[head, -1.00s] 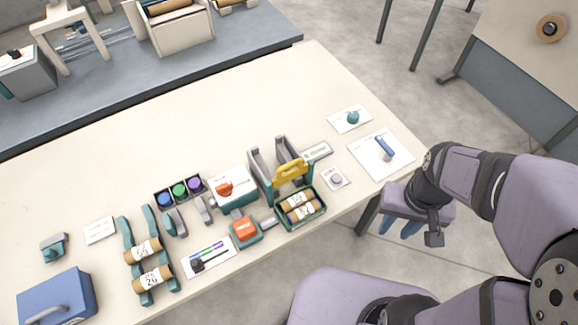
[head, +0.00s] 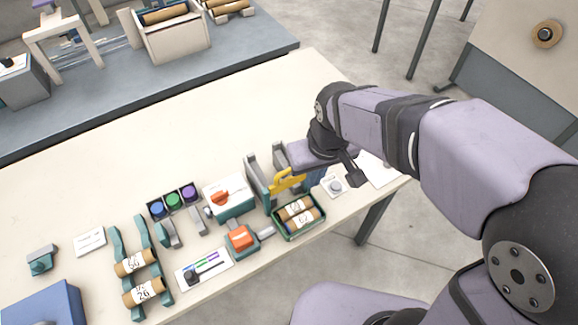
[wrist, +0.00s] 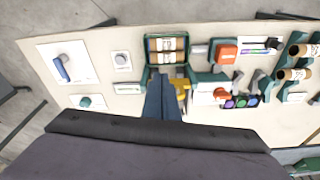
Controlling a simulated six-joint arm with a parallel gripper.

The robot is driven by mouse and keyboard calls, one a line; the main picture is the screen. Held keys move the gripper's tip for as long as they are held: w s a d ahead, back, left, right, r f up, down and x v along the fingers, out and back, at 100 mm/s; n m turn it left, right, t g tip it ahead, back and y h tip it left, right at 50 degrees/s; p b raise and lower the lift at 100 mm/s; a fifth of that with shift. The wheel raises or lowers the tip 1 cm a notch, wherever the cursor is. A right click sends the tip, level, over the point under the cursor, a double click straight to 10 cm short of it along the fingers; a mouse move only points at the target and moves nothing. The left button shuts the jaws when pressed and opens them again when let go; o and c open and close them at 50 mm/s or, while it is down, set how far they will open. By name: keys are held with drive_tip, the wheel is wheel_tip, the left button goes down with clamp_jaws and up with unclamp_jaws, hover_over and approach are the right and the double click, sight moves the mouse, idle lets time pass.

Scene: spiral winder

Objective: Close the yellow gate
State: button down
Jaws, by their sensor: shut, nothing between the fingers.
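The yellow gate (head: 287,181) stands at the near end of two grey rails (head: 257,172), just behind a green tray (head: 299,231) holding cardboard tubes. In the wrist view the yellow gate (wrist: 184,90) is partly covered by my gripper. My gripper (wrist: 159,77) is shut and empty, its dark blue fingers pointing toward the tray (wrist: 149,52). The fingers appear just beside the gate; I cannot tell whether they touch it. In the head view the gripper's fingertips are hidden behind its own body and the rails.
A white box with an orange knob (head: 220,198) and an orange-topped block (head: 240,238) stand left of the gate. A round grey button (head: 336,187) lies on a card to the right. Cradles with tubes (head: 134,263) are farther left. The table's back half is clear.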

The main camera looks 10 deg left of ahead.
wheel_tip(320, 180, up, 9)
drive_tip(key=n+y, duration=0.1)
hover_over(288, 171)
drive_tip(key=d, duration=0.2)
drive_tip(key=shift+s+d+r+n, duration=0.15)
drive_tip(key=shift+s+r+n, duration=0.25)
drive_tip(key=shift+s, duration=0.15)
drive_tip(key=shift+s+d+r+n, duration=0.15)
drive_tip(key=shift+s+r+n, duration=0.2)
drive_tip(key=shift+s, duration=0.2)
drive_tip(key=shift+f, duration=0.1)
drive_tip(key=p+x, duration=0.1)
drive_tip(key=x, duration=0.3)
drive_tip(key=p+x, duration=0.1)
drive_tip(key=x, duration=0.4)
drive_tip(key=p+x, duration=0.2)
drive_tip(key=x, duration=0.3)
drive_tip(key=shift+s+d, duration=0.1)
drive_tip(key=shift+d, duration=0.2)
